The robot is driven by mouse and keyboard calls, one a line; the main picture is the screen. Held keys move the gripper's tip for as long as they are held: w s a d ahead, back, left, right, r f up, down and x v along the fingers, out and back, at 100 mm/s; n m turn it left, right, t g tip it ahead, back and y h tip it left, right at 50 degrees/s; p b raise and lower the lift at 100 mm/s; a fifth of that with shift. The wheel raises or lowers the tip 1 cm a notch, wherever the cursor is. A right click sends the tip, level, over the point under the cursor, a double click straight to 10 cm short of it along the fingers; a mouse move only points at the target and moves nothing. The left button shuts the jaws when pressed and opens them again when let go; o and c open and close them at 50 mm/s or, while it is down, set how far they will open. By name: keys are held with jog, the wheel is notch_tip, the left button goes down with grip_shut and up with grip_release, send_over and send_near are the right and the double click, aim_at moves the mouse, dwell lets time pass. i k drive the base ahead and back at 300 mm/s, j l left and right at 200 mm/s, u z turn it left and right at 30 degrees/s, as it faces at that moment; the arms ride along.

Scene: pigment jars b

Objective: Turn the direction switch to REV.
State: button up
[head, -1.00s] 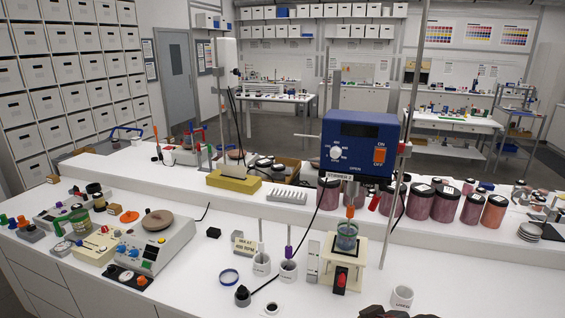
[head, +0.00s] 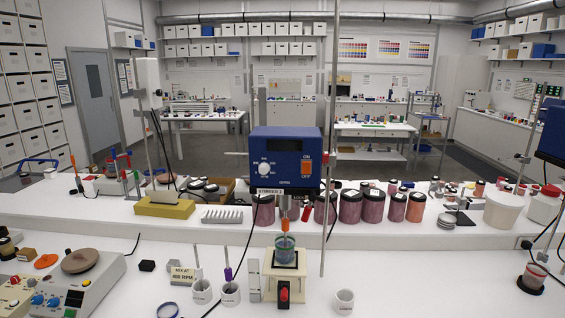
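No switch that I can read as marked REV shows in the head view. The blue stirrer head (head: 286,151) stands near the middle, with a white dial (head: 265,169) and an orange ON/OFF switch (head: 307,170). Small lettering on it is too small to read. Below it, a glass beaker (head: 285,250) sits on a cream stand with a red lever or knob (head: 284,294) at its front. A grey console (head: 75,290) with blue knobs is at the lower left; its labels are unreadable. My gripper is not in view.
A "MIX AT 400 RPM" sign (head: 184,275) and white cups (head: 230,294) stand left of the stand. Another white cup (head: 344,300) is to its right. Dark red jars (head: 349,207) line the raised shelf behind. The bench at right front is mostly clear.

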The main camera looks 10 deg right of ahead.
aim_at(326, 157)
jog(key=l+u, duration=0.2)
jog(key=l, duration=0.65)
jog(key=k+l+u, duration=0.2)
jog(key=l, duration=0.65)
jog(key=i, duration=0.1)
